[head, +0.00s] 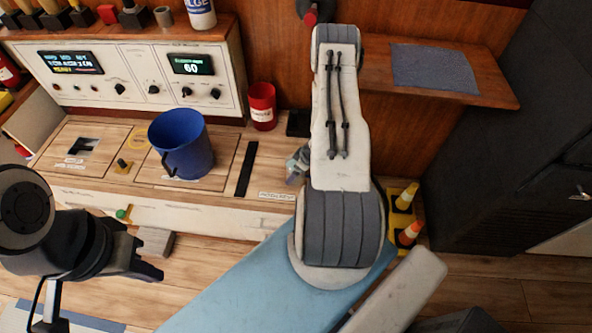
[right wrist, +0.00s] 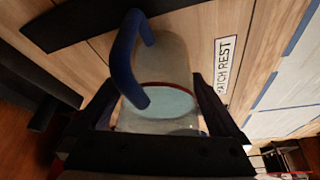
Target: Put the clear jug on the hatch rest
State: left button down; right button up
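The clear jug (right wrist: 165,70), with a blue handle, a red band and pale blue inside, fills the space between my right gripper's (right wrist: 158,92) dark fingers, which appear to press on both its sides. In the head view a small part of the clear jug (head: 298,164) shows beside my right arm, which hides the rest and the right gripper. The hatch rest label (right wrist: 228,66) is close beside the jug; it also shows on the counter edge in the head view (head: 277,196). I cannot tell whether the jug touches the surface. My left gripper (head: 150,257) looks open and empty at lower left.
A blue bucket-like mug (head: 182,145) stands on the counter left of a black strip (head: 246,168). A red cup (head: 262,105) stands behind. A control panel (head: 130,80) backs the counter.

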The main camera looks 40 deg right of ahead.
jog(key=shift+r+p, duration=0.35)
jog(key=shift+r, duration=0.3)
jog(key=p+v, duration=0.2)
jog(key=v, duration=0.9)
jog(key=shift+s+r, duration=0.2)
jog(key=shift+s, duration=0.05)
jog(key=w+a+r+n+g+h, duration=0.1)
jog(key=w+a+r, duration=0.3)
jog(key=r, duration=0.2)
jog(key=w+a+r+h, duration=0.2)
jog(key=w+a+r, duration=0.2)
jog(key=r, duration=0.2)
jog(key=a+r, duration=0.8)
jog(key=a, duration=0.2)
jog(key=s+a+r+n+g+y, duration=0.1)
jog(key=s+a+r, duration=0.35)
jog(key=a, duration=0.25)
jog(key=s+a+r, duration=0.3)
jog(key=s+a, duration=0.3)
jog(key=a, duration=0.1)
jog(key=s+a+r+n+g, duration=0.1)
jog(key=s+a, duration=0.1)
jog(key=s, duration=0.3)
jog(key=s+a+r+g+y, duration=0.1)
jog(key=s+a+r, duration=0.1)
jog(key=s, duration=0.4)
jog(key=shift+s+a+r+n+y, duration=0.3)
jog(key=shift+a+n, duration=0.1)
jog(key=shift+a, duration=0.4)
